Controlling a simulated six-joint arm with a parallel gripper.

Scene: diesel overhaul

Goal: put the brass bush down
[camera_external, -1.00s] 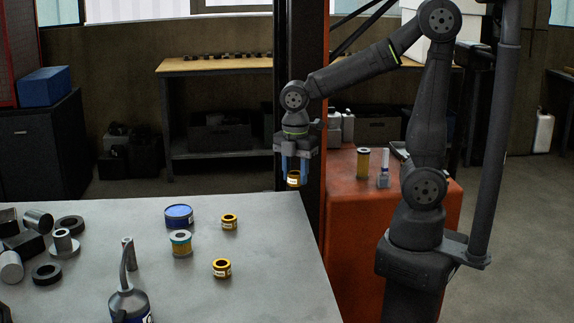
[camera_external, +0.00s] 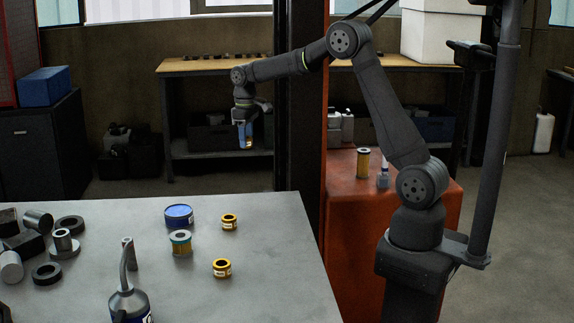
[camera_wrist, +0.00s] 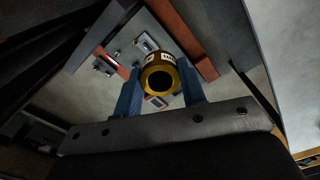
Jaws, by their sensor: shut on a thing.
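The brass bush (camera_wrist: 160,59), a short yellow ring with a dark bore and a pale label, sits between the blue fingers of my gripper (camera_wrist: 161,90) in the wrist view. My gripper (camera_external: 245,137) is shut on it and holds it in the air. In the external view the bush (camera_external: 246,145) is small and partly hidden by the fingers. It appears above and beyond the far edge of the grey table (camera_external: 260,225). Two similar yellow bushes, one farther back (camera_external: 229,222) and one nearer (camera_external: 221,268), stand on the table.
On the table are a blue tin (camera_external: 179,215), a teal-topped cylinder (camera_external: 181,243), an oil can (camera_external: 130,301) and several metal parts at the left. A red cabinet (camera_external: 357,205) with a yellow cylinder (camera_external: 363,164) stands right. A dark post (camera_external: 302,110) rises behind. The table's right side is clear.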

